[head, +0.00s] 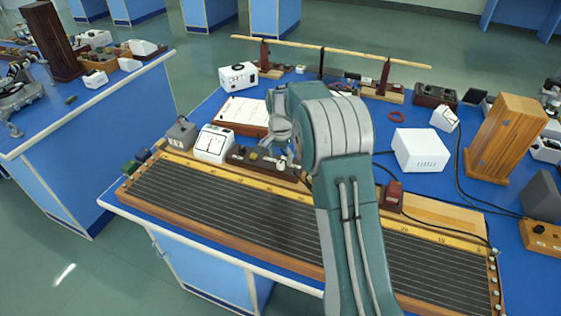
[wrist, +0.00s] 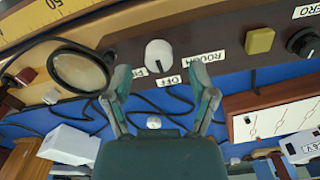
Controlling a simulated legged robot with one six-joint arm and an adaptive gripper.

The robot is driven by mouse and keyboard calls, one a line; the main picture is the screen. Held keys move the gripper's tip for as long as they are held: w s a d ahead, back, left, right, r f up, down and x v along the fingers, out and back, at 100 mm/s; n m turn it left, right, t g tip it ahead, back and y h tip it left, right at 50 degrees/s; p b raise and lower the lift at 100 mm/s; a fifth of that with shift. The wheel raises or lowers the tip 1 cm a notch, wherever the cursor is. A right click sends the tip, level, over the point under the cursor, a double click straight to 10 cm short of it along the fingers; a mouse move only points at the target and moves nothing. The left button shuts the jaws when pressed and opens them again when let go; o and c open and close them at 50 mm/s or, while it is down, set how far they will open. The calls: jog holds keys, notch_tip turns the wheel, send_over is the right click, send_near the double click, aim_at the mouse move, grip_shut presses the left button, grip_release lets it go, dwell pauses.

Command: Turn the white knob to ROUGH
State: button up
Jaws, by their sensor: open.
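The white knob (wrist: 159,53) sits on a dark brown panel (wrist: 215,45) in the wrist view. Labels lie beside it: ROUGH (wrist: 207,57), OFF (wrist: 171,80), and a third one partly hidden by a finger. I cannot tell which label the knob points to. My gripper (wrist: 160,74) is open, with one finger at each side just below the knob in the picture. Nothing is between the fingers, and I see no contact with the knob. In the head view the dark control box (head: 240,159) stands behind the slide-wire board, partly hidden by my arm.
A yellow button (wrist: 260,41) and a black knob (wrist: 303,42) marked ZERO share the panel. A round lens-like ring (wrist: 80,72) and cables are at the left. A white meter (head: 214,143) stands beside the box. The long ribbed board (head: 220,205) runs along the bench front.

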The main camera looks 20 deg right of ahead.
jog(key=shift+f, duration=0.95)
grip_shut()
jog(key=n, duration=0.5)
jog(key=shift+n, duration=0.4)
jog(key=n, duration=0.5)
jog(key=shift+n, duration=0.7)
